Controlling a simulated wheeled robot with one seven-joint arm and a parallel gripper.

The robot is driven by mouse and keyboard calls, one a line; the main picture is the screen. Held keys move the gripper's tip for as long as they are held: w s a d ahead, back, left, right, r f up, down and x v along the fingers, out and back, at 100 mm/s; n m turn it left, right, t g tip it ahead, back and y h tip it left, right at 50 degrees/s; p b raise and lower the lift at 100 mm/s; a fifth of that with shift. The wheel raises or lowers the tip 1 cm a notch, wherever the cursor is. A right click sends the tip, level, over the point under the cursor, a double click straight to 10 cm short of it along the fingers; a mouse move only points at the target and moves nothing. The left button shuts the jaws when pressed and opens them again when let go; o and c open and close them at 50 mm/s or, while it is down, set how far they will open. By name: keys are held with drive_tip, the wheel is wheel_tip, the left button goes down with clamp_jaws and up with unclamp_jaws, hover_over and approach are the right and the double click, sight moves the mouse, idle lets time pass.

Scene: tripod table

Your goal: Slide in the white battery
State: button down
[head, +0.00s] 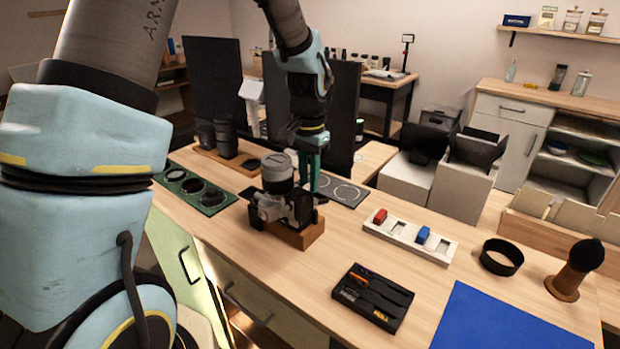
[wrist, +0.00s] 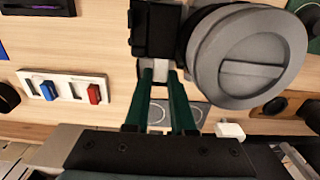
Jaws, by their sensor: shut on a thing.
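The camera (head: 283,195) stands on a wooden block, with its large grey lens cap facing up. In the wrist view its dark body (wrist: 155,28) is at the top and the round cap is at the right. My gripper (head: 313,180) reaches down at the camera's right side. In the wrist view its green fingers (wrist: 160,75) are shut on a small pale piece between their tips, the white battery (wrist: 158,66), right against the camera body. The battery is mostly hidden, and I cannot tell how deep it sits.
A white battery holder (head: 410,237) has a red battery (head: 380,216), a blue battery (head: 423,235) and empty slots. A black tool tray (head: 358,318), a black ring (head: 501,257) and a blue mat (head: 490,325) lie nearer. A green lens tray (head: 212,208) is left of the camera.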

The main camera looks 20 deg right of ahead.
drive_tip(key=shift+s+a, duration=0.5)
drive_tip(key=shift+a, duration=0.25)
idle(0.6)
drive_tip(key=c, duration=1.1)
unclamp_jaws()
drive_tip(key=shift+a, duration=0.1)
drive_tip(key=shift+w, duration=0.1)
drive_tip(key=shift+w+d+p, duration=0.25)
drive_tip(key=shift+w+d, duration=0.2)
drive_tip(key=shift+d, duration=0.35)
drive_tip(key=shift+w+d+p, duration=0.25)
drive_tip(key=shift+w+d, duration=0.15)
drive_tip(key=shift+d, duration=0.35)
drive_tip(key=shift+o, duration=0.4)
drive_tip(key=o, duration=0.5)
